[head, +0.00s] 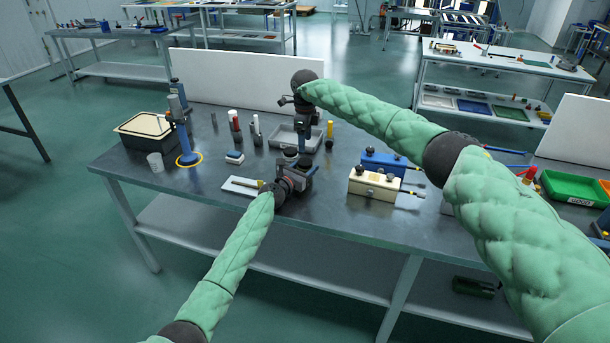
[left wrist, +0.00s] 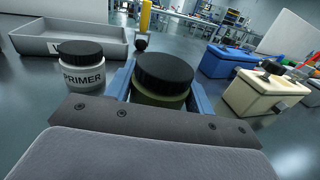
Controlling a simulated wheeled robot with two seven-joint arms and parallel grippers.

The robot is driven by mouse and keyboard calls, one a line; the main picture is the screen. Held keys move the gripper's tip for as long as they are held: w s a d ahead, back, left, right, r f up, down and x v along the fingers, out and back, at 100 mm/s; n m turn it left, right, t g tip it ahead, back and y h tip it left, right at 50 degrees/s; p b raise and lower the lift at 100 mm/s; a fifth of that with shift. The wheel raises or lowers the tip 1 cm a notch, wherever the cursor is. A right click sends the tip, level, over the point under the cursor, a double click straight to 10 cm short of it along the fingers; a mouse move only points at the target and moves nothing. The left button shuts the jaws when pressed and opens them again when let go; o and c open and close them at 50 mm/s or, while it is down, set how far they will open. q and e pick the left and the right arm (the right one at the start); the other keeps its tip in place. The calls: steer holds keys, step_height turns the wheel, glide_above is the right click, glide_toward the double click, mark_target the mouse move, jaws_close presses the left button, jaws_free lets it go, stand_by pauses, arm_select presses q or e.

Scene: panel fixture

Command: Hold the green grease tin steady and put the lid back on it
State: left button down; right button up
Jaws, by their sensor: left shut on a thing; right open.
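The green grease tin (left wrist: 160,98) stands upright between the blue fingers of my left gripper (left wrist: 163,88), which is shut on its sides. A black lid (left wrist: 163,70) sits on top of the tin and looks level; I cannot tell whether it is fully seated. In the head view my left gripper (head: 304,170) is low over the table and largely hides the tin. My right gripper (head: 304,148) is open, pointing down above and behind the tin. I see nothing in it, though its fingertips are small and partly blended with the things behind.
A primer jar (left wrist: 83,72) with a black lid stands close left of the tin. A grey tray (left wrist: 70,42) lies behind. A cream box (head: 374,186) and a blue box (head: 384,163) stand to the right. A pale board (head: 241,187) lies left of my left gripper.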

mark_target(305, 161)
steer(key=shift+m, duration=0.4)
steer(key=shift+f, duration=0.1)
steer(key=shift+f, duration=3.9)
steer(key=shift+c, duration=0.5)
steer(key=c, duration=0.9)
steer(key=m, duration=0.5)
steer(key=o, duration=1.1)
steer(key=shift+o, duration=0.2)
steer(key=shift+r, duration=0.1)
step_height(305, 161, up, 12)
